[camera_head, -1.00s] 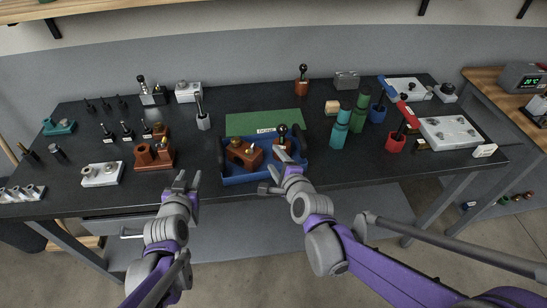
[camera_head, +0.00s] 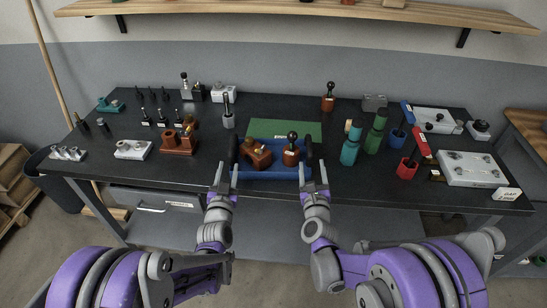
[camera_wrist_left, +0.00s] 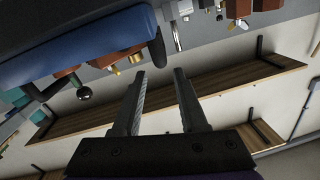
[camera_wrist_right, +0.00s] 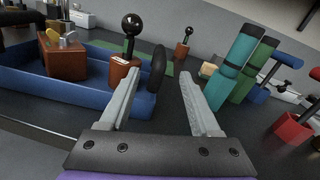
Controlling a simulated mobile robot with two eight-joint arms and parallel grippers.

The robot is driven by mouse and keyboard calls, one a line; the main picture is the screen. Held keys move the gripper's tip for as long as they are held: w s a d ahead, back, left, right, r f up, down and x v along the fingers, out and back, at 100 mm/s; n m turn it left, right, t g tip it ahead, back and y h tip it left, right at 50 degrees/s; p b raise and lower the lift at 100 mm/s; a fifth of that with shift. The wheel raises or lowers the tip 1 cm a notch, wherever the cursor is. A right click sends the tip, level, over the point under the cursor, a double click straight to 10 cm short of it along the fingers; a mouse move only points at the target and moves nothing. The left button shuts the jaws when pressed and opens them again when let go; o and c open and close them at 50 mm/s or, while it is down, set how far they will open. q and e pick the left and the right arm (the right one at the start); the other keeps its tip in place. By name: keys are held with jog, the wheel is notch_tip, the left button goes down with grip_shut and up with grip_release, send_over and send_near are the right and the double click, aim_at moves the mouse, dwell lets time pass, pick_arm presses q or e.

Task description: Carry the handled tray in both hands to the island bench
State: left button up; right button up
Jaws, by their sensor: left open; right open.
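The blue handled tray (camera_head: 272,173) sits on the dark bench near its front edge, with a black handle at each end. It holds a brown wooden block (camera_head: 257,155) and a brown holder with a black ball-topped tool (camera_head: 291,152). My left gripper (camera_head: 226,170) is open at the tray's left end, close to the left handle (camera_head: 234,150). My right gripper (camera_head: 314,172) is open just in front of the right handle (camera_head: 309,152). The tray wall also fills the upper left wrist view (camera_wrist_left: 80,50).
A green mat (camera_head: 285,129) lies behind the tray. Brown wooden stands (camera_head: 179,143) and a pale block (camera_head: 133,150) are to the left. A wall shelf (camera_head: 300,9) runs above.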

aim_at(232, 146)
pick_arm(q)
jog(key=shift+a, duration=0.1)
pick_arm(e)
jog(key=shift+a, duration=0.1)
pick_arm(q)
jog(key=w, duration=1.1)
jog(key=shift+d, duration=0.3)
pick_arm(e)
jog(key=w, duration=1.1)
jog(key=shift+d, duration=0.3)
pick_arm(q)
jog(key=shift+s, duration=0.1)
pick_arm(e)
jog(key=shift+s, duration=0.1)
pick_arm(q)
jog(key=c, duration=0.7)
pick_arm(e)
jog(key=c, duration=0.7)
pick_arm(q)
grip_shut()
pick_arm(e)
grip_shut()
pick_arm(q)
jog(key=shift+a, duration=0.1)
pick_arm(e)
jog(key=shift+d+r, duration=0.1)
